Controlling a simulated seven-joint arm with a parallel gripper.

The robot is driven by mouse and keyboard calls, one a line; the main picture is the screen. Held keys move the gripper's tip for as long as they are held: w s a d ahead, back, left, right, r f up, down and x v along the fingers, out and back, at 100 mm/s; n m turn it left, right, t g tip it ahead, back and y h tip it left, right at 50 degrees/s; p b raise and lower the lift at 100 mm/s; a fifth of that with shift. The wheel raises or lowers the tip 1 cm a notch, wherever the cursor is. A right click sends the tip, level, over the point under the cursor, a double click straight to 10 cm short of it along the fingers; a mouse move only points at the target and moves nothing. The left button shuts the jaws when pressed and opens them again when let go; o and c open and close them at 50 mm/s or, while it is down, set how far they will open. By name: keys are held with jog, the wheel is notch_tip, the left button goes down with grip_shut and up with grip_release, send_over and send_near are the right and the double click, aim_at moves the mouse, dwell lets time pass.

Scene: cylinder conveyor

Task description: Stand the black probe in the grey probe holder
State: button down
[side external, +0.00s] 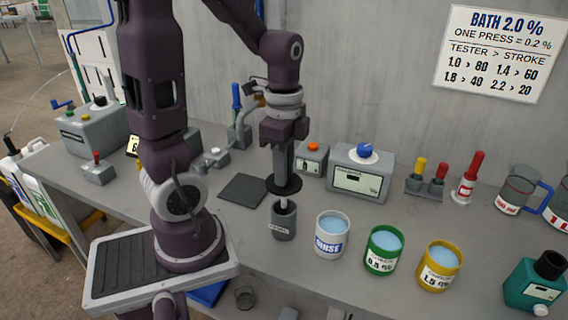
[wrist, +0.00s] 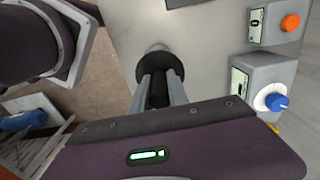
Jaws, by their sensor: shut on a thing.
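The black probe, with its wide black disc (side external: 284,187) and pale lower tip, hangs upright below my gripper (side external: 284,170). The pale tip is at the mouth of the dark grey probe holder (side external: 284,224), a small labelled cup on the bench; how far inside it is I cannot tell. The disc is above the holder's rim and apart from it. In the wrist view my gripper (wrist: 160,88) is shut around the black probe (wrist: 159,72); the disc hides most of what is below.
Right of the holder stand a white rinse cup (side external: 332,240), a green cup (side external: 383,252) and a yellow cup (side external: 438,268), all filled. Behind are a grey meter box with a blue knob (side external: 362,172) and a dark flat pad (side external: 243,190).

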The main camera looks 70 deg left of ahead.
aim_at(284, 198)
jog(key=shift+f, duration=2.2)
jog(key=shift+f, duration=0.9)
jog(key=shift+f, duration=0.15)
jog(key=c, duration=1.2)
grip_release()
